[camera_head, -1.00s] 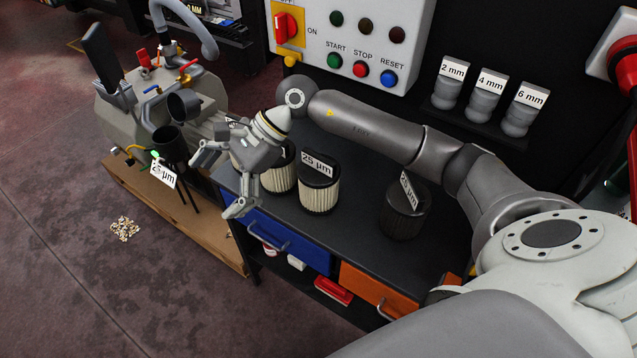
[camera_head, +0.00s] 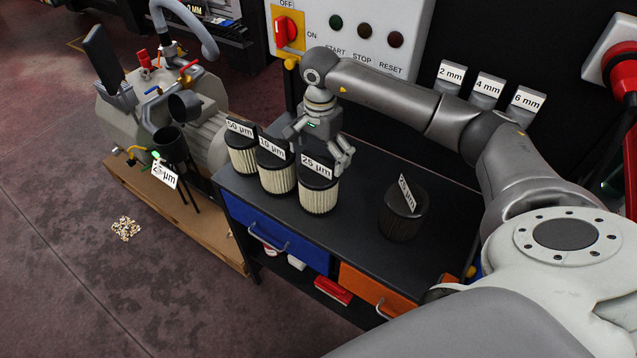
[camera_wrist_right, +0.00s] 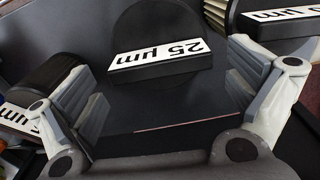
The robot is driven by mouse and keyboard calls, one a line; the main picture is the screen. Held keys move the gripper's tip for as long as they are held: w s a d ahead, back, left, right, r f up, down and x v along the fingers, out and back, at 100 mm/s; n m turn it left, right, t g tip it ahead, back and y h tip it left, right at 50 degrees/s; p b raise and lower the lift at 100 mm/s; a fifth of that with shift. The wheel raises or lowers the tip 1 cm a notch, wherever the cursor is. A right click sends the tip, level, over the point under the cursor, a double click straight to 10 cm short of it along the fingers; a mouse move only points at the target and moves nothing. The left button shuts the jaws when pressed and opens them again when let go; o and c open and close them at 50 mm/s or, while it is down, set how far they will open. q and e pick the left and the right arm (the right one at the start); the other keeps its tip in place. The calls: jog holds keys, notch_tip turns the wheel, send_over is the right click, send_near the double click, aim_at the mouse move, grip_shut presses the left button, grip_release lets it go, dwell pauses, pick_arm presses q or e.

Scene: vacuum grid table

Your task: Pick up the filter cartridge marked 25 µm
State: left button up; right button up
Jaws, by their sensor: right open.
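A white pleated filter cartridge with a black top, marked 25 µm (camera_head: 318,197), stands upright on the dark bench top, rightmost in a row beside the ones marked 10 µm (camera_head: 276,178) and 50 µm (camera_head: 241,160). A dark cartridge also marked 25 µm (camera_head: 402,220) stands apart to the right. My right gripper (camera_head: 320,150) is open and empty, just above and behind the white 25 µm cartridge. In the right wrist view the upside-down 25 µm label (camera_wrist_right: 157,54) shows between the open fingers (camera_wrist_right: 165,100), with no finger visibly closed on it. My left gripper is out of view.
The bench top (camera_head: 355,205) is clear between the two 25 µm cartridges. A control panel (camera_head: 375,25) is behind my right arm. Tags marked 2, 4 and 6 mm (camera_head: 489,86) stand at the back right. A pump (camera_head: 205,120) is left of the bench.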

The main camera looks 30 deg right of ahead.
aim_at(318, 171)
jog(key=f, duration=0.1)
jog(key=f+p, duration=0.1)
jog(key=f, duration=0.1)
jog(key=f+p, duration=0.1)
jog(key=shift+s+a+f, duration=0.1)
jog(key=shift+a+f, duration=0.1)
jog(key=shift+a, duration=0.1)
jog(key=shift+f, duration=0.35)
jog(key=shift+c, duration=0.4)
jog(key=shift+r, duration=0.1)
jog(key=c, duration=1.2)
